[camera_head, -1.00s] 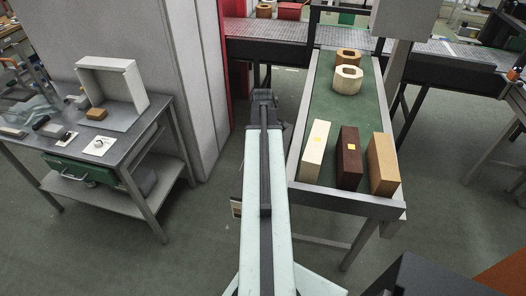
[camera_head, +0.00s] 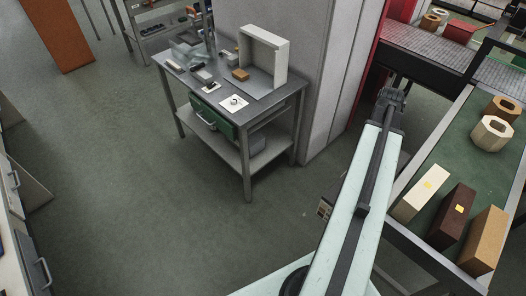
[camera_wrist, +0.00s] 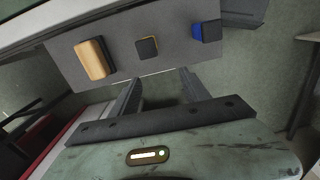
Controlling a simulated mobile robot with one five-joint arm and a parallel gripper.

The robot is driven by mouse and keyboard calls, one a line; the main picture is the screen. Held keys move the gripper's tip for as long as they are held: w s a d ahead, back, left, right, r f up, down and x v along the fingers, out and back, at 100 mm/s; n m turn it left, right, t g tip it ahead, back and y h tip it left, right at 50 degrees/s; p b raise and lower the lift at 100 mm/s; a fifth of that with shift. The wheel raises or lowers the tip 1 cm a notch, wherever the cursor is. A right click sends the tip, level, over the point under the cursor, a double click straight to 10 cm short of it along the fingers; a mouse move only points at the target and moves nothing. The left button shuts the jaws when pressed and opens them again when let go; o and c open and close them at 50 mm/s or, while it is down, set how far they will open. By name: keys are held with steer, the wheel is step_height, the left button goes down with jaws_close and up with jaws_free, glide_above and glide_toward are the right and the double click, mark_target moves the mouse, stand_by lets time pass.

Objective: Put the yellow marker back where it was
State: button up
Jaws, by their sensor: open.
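No separate yellow marker can be made out for certain. Small yellow squares show on the cream brick (camera_head: 415,199) and on the dark brown brick (camera_head: 449,221), both on the green-topped bench (camera_head: 437,168) at the right. My gripper (camera_head: 391,97) is at the arm's far end, left of that bench and apart from the bricks. In the wrist view my gripper (camera_wrist: 160,86) has its two dark fingers apart with nothing between them. Beyond the fingers, a dark square piece (camera_wrist: 147,47) with a thin yellow edge lies on a grey panel (camera_wrist: 118,50), beside a tan block (camera_wrist: 92,59).
A blue and black block (camera_wrist: 206,31) is right of the dark square. A metal table (camera_head: 275,101) with an open grey box (camera_head: 264,57) and small items stands left of a grey cabinet (camera_head: 300,70). A tan brick (camera_head: 484,240) is at the right. The left floor is clear.

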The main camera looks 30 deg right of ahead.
steer(key=w+a, duration=1.1)
steer(key=a, duration=0.2)
steer(key=w+a+m, duration=0.1)
steer(key=w+a, duration=0.2)
steer(key=a, duration=1.4)
steer(key=w+a+m, duration=0.2)
steer(key=w+a, duration=0.2)
steer(key=a, duration=1.3)
steer(key=shift+w, duration=0.2)
